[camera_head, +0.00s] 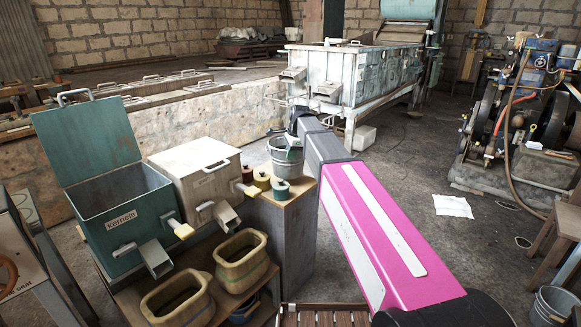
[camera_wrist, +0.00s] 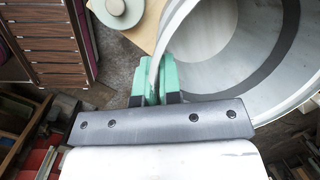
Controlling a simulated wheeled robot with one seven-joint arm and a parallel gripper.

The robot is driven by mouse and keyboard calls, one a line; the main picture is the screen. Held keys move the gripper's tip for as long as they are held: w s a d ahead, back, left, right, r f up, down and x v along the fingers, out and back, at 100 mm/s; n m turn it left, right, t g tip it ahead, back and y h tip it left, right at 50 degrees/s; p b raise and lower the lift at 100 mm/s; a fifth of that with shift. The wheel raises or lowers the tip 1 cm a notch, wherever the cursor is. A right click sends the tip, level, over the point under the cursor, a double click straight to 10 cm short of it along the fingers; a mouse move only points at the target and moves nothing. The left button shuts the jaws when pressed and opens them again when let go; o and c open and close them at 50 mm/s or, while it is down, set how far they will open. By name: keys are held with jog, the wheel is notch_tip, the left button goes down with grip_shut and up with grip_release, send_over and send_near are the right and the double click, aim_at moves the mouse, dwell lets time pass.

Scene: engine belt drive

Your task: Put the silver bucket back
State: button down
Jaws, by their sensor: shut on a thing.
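The silver bucket (camera_head: 282,165) hangs upright just beyond the grey cabinet with a wooden top (camera_head: 301,195) in the head view. In the wrist view the bucket (camera_wrist: 245,45) fills the upper right, its inside in sight and empty where seen. My gripper (camera_head: 293,153) has green fingers and is shut on the bucket's rim; the pinch shows clearly in the wrist view (camera_wrist: 157,82). The head view does not show clearly whether the bucket touches anything below.
Several spools (camera_head: 281,188) stand on the cabinet top near the bucket. A green kernels bin (camera_head: 118,215) and a cream bin (camera_head: 195,172) are at left. A second metal bucket (camera_head: 552,306) stands at bottom right.

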jog(key=shift+d+x, duration=0.2)
jog(key=shift+x, duration=0.9)
jog(key=shift+d+x, duration=0.2)
jog(key=shift+x, duration=0.9)
jog(key=shift+s+f, duration=0.15)
jog(key=c, duration=1.3)
grip_release()
jog(key=v, duration=1.2)
jog(key=s+d+f+n+h, duration=0.1)
jog(key=s+d+f+n, duration=0.6)
jog(key=f, duration=0.8)
jog(key=s+d+f+n+h, duration=0.1)
jog(key=s+d+f+n, duration=0.6)
jog(key=s+d+f, duration=0.5)
jog(key=s+f, duration=0.4)
jog(key=s, duration=0.2)
jog(key=shift+s+d+f+n+g, duration=0.2)
jog(key=shift+s+d+n+g, duration=0.1)
jog(key=shift+d+g, duration=0.1)
